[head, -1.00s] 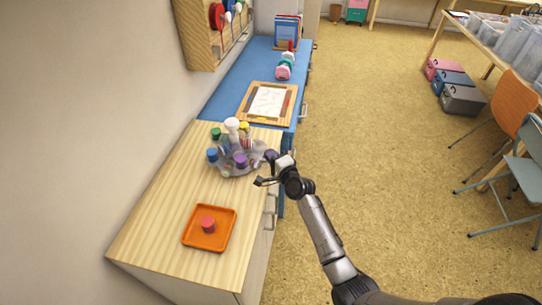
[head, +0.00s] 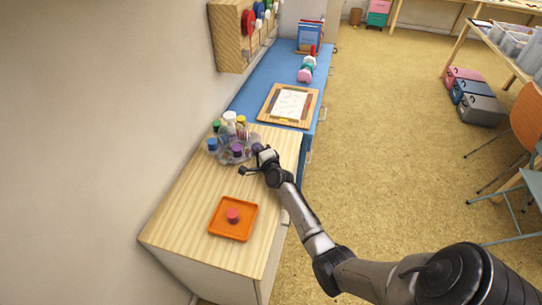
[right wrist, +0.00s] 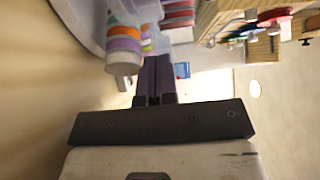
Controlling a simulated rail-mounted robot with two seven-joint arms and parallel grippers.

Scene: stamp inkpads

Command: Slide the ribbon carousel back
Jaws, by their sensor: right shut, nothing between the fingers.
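The ribbon carousel (head: 226,158) is a clear greyish round stand holding several upright rolls and colour-capped pieces. In the head view it sits at the back of the wooden counter top, close to the wall on the left. My right gripper (head: 257,148) is shut and empty, its purple fingers at the carousel's right side; I cannot tell if they touch it. In the right wrist view the shut fingers (right wrist: 154,76) point toward a banded stack of purple, orange and green ribbon (right wrist: 124,45), beside the carousel's grey edge. My left gripper is not in view.
An orange tray (head: 216,229) with a red piece (head: 233,215) stands on the front of the counter (head: 188,205). Behind is a blue counter (head: 251,98) with a framed board (head: 290,103). A wooden rack (head: 230,40) hangs on the left wall. The middle of the wooden counter is clear.

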